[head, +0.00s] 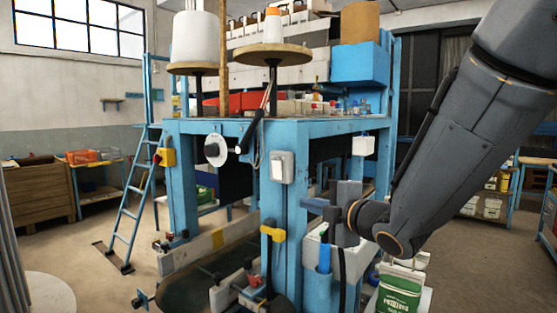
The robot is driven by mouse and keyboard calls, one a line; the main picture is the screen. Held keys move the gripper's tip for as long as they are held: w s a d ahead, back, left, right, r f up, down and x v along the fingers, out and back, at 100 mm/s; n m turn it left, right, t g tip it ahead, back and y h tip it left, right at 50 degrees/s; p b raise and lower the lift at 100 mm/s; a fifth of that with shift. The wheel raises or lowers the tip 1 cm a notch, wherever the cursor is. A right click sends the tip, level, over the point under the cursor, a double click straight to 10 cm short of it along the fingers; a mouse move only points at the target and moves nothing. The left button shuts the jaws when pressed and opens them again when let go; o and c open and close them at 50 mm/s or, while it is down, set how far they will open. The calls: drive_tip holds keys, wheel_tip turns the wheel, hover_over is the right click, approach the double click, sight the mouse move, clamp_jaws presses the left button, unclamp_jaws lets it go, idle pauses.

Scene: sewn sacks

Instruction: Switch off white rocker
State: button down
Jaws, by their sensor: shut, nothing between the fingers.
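A white rocker switch (283,166) in a pale housing is fixed to the front blue post of the machine, in the middle of the head view. Which way its rocker is tipped is too small to tell. The fingers are shut and empty. A gap shows between the fingers and the switch in the picture; their distance in depth I cannot tell.
A yellow switch box (273,234) sits lower on the same post, and another yellow box (165,157) on the left post. A second white box (363,146) hangs right. A blue ladder (136,206) leans left. Sacks (398,293) stand at the lower right.

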sight(276, 169)
drive_tip(key=s+a+r+n+y, duration=0.2)
drive_tip(key=a+r+n+y, duration=0.1)
drive_tip(key=r, duration=0.3)
drive_tip(key=shift+a+n+y+p, duration=0.3)
drive_tip(key=shift+n+y+p, duration=0.1)
drive_tip(key=shift+n, duration=0.4)
drive_tip(key=shift+a, duration=0.1)
drive_tip(key=w+a+p, duration=0.1)
drive_tip(key=w, duration=0.2)
drive_tip(key=w+a+p, duration=0.1)
drive_tip(key=w+p, duration=0.1)
drive_tip(key=w, duration=0.1)
drive_tip(key=w+a+p, duration=0.2)
drive_tip(key=w, duration=0.2)
drive_tip(key=shift+r, duration=0.4)
drive_tip(key=shift+w+d+p, duration=0.25)
drive_tip(key=shift+w+p, duration=0.15)
drive_tip(key=shift+w, duration=0.1)
drive_tip(key=shift+w+d+b, duration=0.15)
drive_tip(key=shift+b, duration=0.3)
